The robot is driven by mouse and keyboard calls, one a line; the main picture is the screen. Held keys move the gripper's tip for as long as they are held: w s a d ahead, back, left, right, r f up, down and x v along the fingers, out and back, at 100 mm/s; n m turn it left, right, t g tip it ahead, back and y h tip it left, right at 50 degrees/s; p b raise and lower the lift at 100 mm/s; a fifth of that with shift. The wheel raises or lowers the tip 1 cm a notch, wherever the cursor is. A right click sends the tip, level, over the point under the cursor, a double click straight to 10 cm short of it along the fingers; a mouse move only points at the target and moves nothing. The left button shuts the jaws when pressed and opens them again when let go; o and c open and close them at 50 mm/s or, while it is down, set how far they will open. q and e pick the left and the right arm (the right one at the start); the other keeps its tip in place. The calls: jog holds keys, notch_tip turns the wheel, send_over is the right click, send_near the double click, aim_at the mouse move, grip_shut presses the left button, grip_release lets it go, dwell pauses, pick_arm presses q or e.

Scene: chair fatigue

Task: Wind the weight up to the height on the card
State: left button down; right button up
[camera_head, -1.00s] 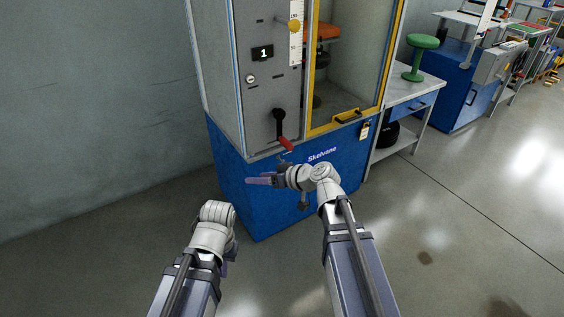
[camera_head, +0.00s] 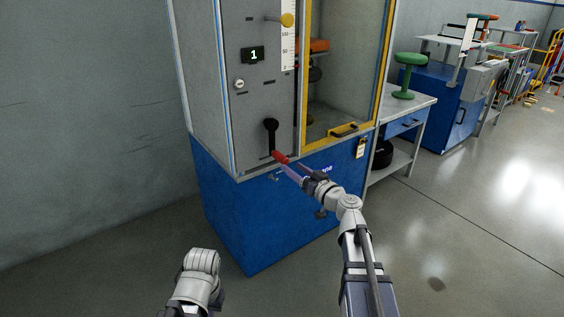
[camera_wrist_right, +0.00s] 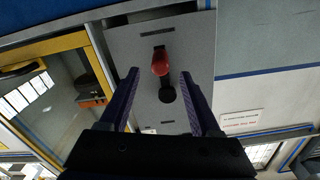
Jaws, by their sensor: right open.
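The crank (camera_head: 270,133) on the machine's grey front panel has a black arm pointing down and a red handle (camera_head: 281,157). My right gripper (camera_head: 284,169) is open at the red handle. In the right wrist view the red handle (camera_wrist_right: 160,62) shows between the two spread fingers of my right gripper (camera_wrist_right: 158,74), not clamped.
A display (camera_head: 253,55) reads 1. A yellow-framed clear door (camera_head: 345,129) covers the chamber, with an orange seat (camera_head: 319,45) inside. A side table (camera_head: 420,101) bears a green stool (camera_head: 408,75). The floor left of the machine is clear.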

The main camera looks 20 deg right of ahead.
aim_at(286, 163)
jog(key=x, duration=0.7)
grip_shut()
dwell(0.4)
dwell(0.9)
